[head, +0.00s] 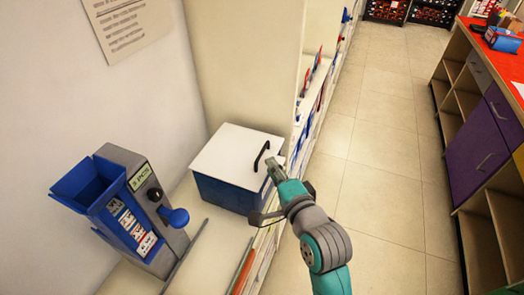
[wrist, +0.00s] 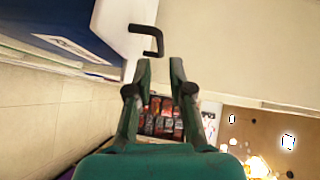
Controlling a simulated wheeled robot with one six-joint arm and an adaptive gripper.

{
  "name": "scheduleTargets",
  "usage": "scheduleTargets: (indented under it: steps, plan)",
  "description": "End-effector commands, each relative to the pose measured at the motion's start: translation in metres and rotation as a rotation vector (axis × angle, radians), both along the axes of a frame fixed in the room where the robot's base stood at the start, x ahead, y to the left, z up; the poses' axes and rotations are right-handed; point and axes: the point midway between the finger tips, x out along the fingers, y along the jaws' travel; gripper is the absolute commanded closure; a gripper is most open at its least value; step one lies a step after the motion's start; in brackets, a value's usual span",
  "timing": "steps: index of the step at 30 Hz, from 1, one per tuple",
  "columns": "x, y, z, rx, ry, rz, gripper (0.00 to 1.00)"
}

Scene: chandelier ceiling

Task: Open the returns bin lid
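The returns bin is a dark blue box (head: 222,193) with a flat white lid (head: 232,150), standing on a pale shelf top in the middle of the head view. The lid lies shut on the box. A black bar handle (head: 261,156) stands up near the lid's right edge. My gripper (head: 272,164) is just right of the handle, close to it. In the wrist view the handle (wrist: 158,40) is just beyond the open fingertips of my gripper (wrist: 160,64), with nothing held between them. The white lid (wrist: 112,22) and blue wall (wrist: 62,28) show at upper left.
A blue and grey dispenser (head: 130,215) with a blue knob stands left of the bin. A cream panel (head: 245,60) rises behind the bin. The tiled floor (head: 385,150) is clear to the right. A counter with purple doors (head: 475,150) stands at far right.

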Motion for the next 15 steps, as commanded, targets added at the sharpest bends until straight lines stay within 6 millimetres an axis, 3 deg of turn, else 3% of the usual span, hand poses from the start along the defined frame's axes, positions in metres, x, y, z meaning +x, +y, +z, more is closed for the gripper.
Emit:
scheduleTargets:
  steps: [9, 15]
  plan:
    - [0.051, 0.021, -0.008, 0.000, 0.000, 0.001, 0.79]
    - [0.069, 0.028, -0.011, -0.001, -0.001, 0.000, 0.79]
